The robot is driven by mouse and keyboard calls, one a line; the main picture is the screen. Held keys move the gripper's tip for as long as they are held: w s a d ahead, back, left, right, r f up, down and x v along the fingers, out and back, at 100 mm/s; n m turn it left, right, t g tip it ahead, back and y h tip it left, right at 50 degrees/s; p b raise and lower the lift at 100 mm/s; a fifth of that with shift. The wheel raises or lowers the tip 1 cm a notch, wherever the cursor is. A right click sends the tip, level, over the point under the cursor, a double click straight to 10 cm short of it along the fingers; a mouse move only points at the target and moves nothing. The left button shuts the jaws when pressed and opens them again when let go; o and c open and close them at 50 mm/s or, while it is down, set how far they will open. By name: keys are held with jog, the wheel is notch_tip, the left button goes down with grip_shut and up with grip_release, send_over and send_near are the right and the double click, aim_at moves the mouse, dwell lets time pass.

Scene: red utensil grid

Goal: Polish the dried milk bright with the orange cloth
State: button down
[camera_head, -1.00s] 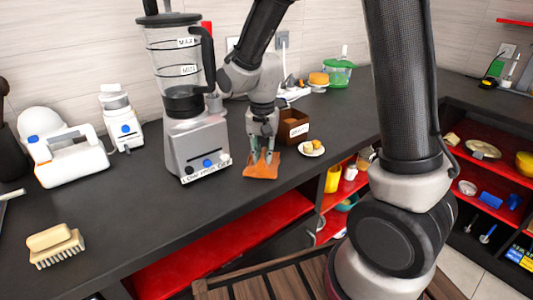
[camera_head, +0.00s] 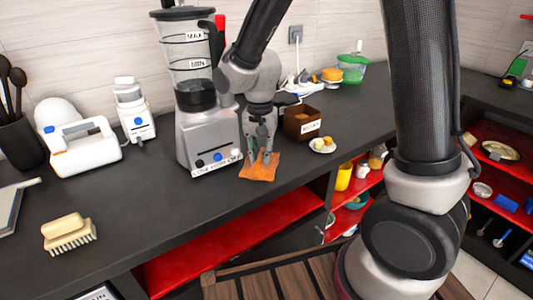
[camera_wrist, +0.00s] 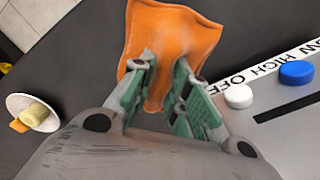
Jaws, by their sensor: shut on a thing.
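The orange cloth (camera_head: 260,167) lies on the dark counter just right of the blender's front corner. My gripper (camera_head: 266,152) points down and is shut on the cloth. In the wrist view, the green-padded fingers (camera_wrist: 158,95) pinch a fold of the cloth (camera_wrist: 172,38), which spreads out beyond them. I can make out no dried milk in either view; any under the cloth or gripper is hidden.
The blender (camera_head: 208,140) stands close to the left of the cloth. A brown box (camera_head: 303,122) and a small plate with food (camera_head: 323,145) are to the right. A brush (camera_head: 69,233) lies at the front left. The counter between brush and blender is clear.

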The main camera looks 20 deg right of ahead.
aim_at(277, 156)
jog(key=shift+a, duration=0.25)
jog(key=shift+w+d+r, duration=0.15)
jog(key=shift+w+d, duration=0.1)
jog(key=shift+d, duration=0.3)
jog(key=shift+w+d+r, duration=0.1)
jog(key=shift+w+d, duration=0.1)
jog(key=shift+d, duration=0.45)
jog(key=shift+w+d+f, duration=0.15)
jog(key=shift+w+d, duration=0.1)
jog(key=shift+d, duration=0.65)
jog(key=shift+w+d+f, duration=0.1)
jog(key=shift+w+d, duration=0.15)
jog(key=shift+d, duration=0.6)
notch_tip(277, 156, up, 8)
